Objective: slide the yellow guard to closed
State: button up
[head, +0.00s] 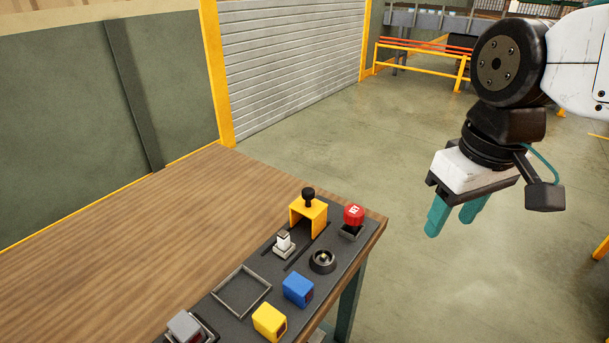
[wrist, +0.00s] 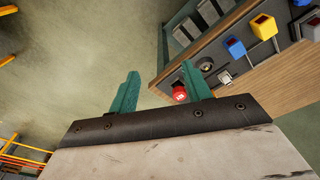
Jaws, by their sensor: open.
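The yellow guard (head: 321,218) is an arch with a black knob on top. It stands at the far end of two dark slots on the black control panel (head: 258,262). A white switch (head: 284,240) sits between the slots, nearer the camera, uncovered and apart from the guard. My gripper (head: 452,220) is open and empty, with teal fingers pointing down. It hangs right of the panel, beyond the table edge, not touching anything. In the wrist view the fingers (wrist: 160,72) are spread apart; I cannot make out the guard there.
A red button (head: 353,214) stands right of the guard, on my gripper's side. A black dial (head: 322,261), blue block (head: 298,290), yellow block (head: 269,322) and empty square frame (head: 241,292) are on the panel. The wooden table (head: 130,240) is clear to the left.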

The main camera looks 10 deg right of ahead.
jog(key=w+a+n, duration=0.6)
jog(key=w+n, duration=0.1)
jog(key=w, duration=0.5)
jog(key=n+g, duration=0.1)
jog(key=n, duration=0.8)
send_over(308, 190)
notch_tip(308, 190, down, 4)
jog(key=shift+d+r, duration=0.1)
jog(key=shift+f, duration=0.4)
notch_tip(308, 190, down, 7)
jog(key=shift+f, duration=0.1)
grip_shut()
jog(key=shift+s, duration=0.1)
